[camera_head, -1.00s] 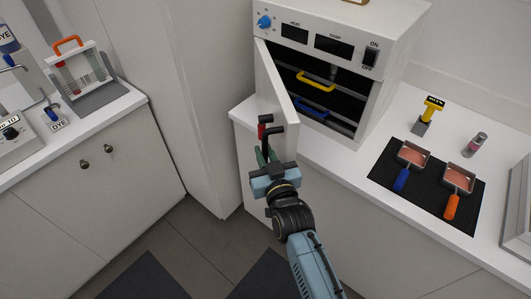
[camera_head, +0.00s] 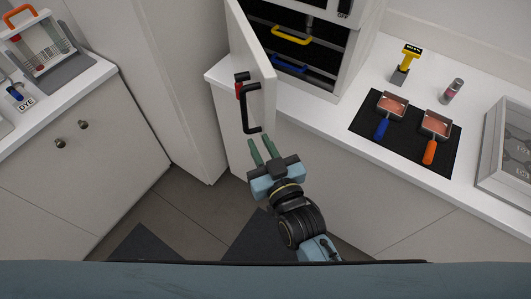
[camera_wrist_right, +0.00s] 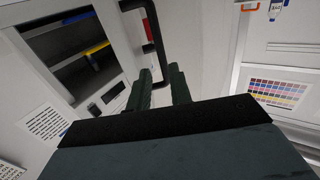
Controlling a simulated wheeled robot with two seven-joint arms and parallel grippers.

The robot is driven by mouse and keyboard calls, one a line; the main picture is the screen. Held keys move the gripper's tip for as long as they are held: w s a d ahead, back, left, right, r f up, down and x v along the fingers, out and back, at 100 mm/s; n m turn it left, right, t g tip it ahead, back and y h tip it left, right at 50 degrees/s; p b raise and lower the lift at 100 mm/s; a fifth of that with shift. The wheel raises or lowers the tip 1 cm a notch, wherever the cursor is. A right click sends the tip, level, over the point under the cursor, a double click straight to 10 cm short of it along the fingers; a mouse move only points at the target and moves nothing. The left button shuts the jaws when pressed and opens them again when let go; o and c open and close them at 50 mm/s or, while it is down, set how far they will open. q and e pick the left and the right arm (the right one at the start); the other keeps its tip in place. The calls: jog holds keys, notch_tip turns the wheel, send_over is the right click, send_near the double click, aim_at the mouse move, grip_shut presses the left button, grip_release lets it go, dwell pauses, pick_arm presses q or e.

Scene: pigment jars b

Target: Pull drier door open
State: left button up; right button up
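The white drier door (camera_head: 259,62) stands swung open, hinged at the left of the drier front, and the dark shelves inside show. A black bar handle (camera_head: 245,115) is on the door's outer face; it also shows at the top of the right wrist view (camera_wrist_right: 154,38). My right gripper (camera_head: 262,142) is open and empty, its two green fingers apart, just below the handle's lower end in the head view. In the right wrist view the fingers (camera_wrist_right: 162,72) point toward the handle with a clear gap between them. My left gripper is not in view.
Inside the drier are a yellow handle (camera_head: 291,36) and a blue handle (camera_head: 289,66). Right on the counter lie two scoops (camera_head: 392,104) (camera_head: 436,123) on a black mat (camera_head: 363,124), beside a small jar (camera_head: 453,90). A left counter (camera_head: 95,77) holds a rack.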

jog(key=shift+v, duration=1.25)
